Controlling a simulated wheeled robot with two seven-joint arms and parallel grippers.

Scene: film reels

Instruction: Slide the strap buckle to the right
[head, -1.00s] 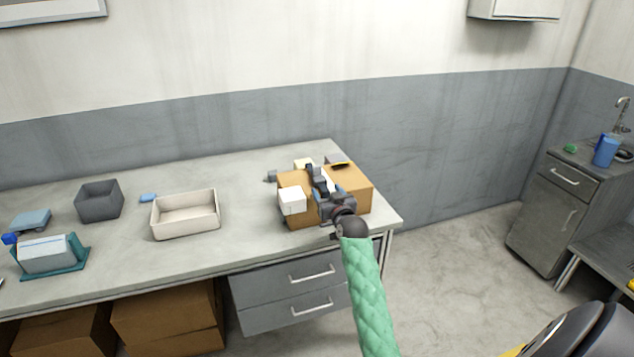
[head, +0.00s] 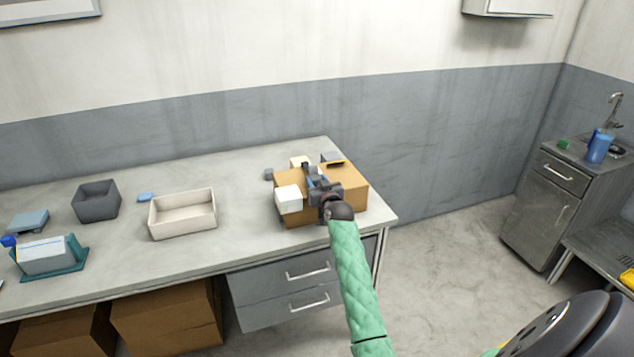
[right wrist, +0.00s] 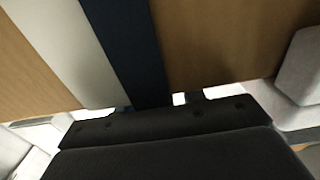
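A brown cardboard box (head: 346,189) stands at the right end of the workbench. My right gripper (head: 311,176) is over the top of the box, its arm reaching in from the lower right. In the right wrist view, a dark navy strap (right wrist: 133,45) and a pale strip (right wrist: 70,45) run across the brown box (right wrist: 215,40). The dark gripper body fills the bottom of that view. The fingertips cannot be made out, so the opening is unclear. I cannot pick out the buckle; the gripper may hide it. My left gripper is not in view.
White blocks (head: 289,199) sit at the box's left side. A cream tray (head: 182,229), a dark grey bin (head: 96,201) and a teal stand (head: 50,261) are farther left on the bench (head: 235,240). Bench space between tray and box is clear.

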